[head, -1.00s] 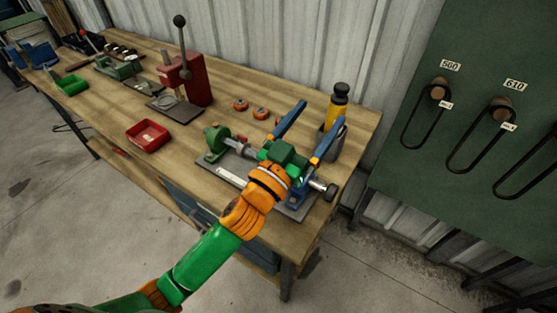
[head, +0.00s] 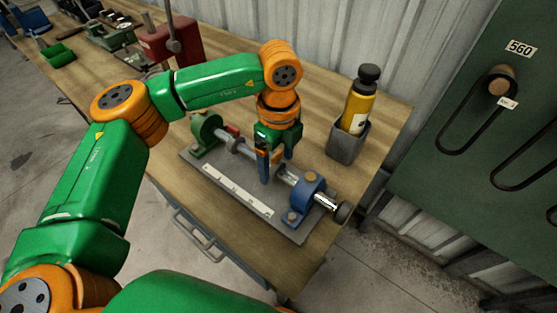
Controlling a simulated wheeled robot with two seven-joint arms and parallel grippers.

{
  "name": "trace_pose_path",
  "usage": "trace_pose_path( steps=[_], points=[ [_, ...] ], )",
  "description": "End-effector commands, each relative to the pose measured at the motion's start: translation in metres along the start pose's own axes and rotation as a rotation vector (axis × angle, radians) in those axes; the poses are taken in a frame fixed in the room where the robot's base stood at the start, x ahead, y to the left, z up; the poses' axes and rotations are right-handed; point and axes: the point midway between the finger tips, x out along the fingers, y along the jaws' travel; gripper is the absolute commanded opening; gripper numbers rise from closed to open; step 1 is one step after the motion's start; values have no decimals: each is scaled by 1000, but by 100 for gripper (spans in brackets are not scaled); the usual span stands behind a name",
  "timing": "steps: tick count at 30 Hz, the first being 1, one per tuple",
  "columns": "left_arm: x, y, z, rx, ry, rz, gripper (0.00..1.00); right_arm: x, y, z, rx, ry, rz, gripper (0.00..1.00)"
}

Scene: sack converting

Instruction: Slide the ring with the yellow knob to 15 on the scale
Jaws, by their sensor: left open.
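The fixture's grey base plate (head: 297,232) lies on the workbench with a white scale strip (head: 237,190) along its near side. A metal shaft runs from a green bracket (head: 206,132) to a blue bracket (head: 308,192). A grey ring (head: 238,144) shows on the shaft near the green bracket. I cannot make out a yellow knob or read the scale numbers. My left gripper (head: 277,169) points down over the middle of the shaft, open, its blue fingers either side of it. The gripper hides part of the shaft. My right gripper is not in view.
A dark holder (head: 348,142) with a yellow, black-capped bottle (head: 358,108) stands right of the fixture. A red press (head: 170,42) and green tray (head: 61,54) are farther left.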

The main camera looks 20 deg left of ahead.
Motion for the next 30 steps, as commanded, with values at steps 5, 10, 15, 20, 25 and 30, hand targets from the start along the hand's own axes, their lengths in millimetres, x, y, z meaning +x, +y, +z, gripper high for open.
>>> trace_pose_path(
  steps=[5, 10, 15, 20, 25, 30],
  points=[
    [17, 0, 0, 1, 1, 0, 87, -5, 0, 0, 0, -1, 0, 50],
    [19, 0, -1, 2, 3, -2, 87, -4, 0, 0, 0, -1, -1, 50],
    [18, 0, -1, 3, 3, -2, 52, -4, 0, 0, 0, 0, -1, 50],
    [18, 0, -1, 4, 4, -1, 9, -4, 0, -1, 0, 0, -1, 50],
    [18, 0, -1, 4, 4, -1, 0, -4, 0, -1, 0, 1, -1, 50],
    [21, 0, 5, 2, 4, -2, 0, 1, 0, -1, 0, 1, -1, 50]
  ],
)
